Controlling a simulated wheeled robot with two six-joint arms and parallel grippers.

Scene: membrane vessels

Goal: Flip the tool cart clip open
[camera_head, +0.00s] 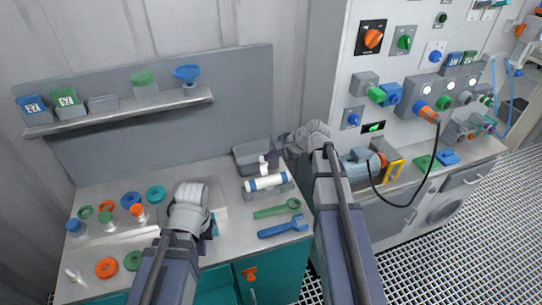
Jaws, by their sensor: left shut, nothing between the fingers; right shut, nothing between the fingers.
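A small orange clip-like part (250,273) sits on the teal front (280,268) of the bench or cart, below the worktop's front edge. I cannot tell clearly whether it is flipped open or closed. My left gripper (190,192) is shut and empty over the middle of the worktop, up and to the left of the orange part. My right gripper (300,137) is shut and empty near the back right of the worktop, well above the orange part in the picture. Neither gripper touches the orange part.
A green wrench (277,208) and a blue wrench (283,227) lie near the worktop's right front. A white and blue cylinder (266,182) rests in a holder behind them. Several coloured rings and bottles (107,222) stand at left. A control panel (420,60) rises at right.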

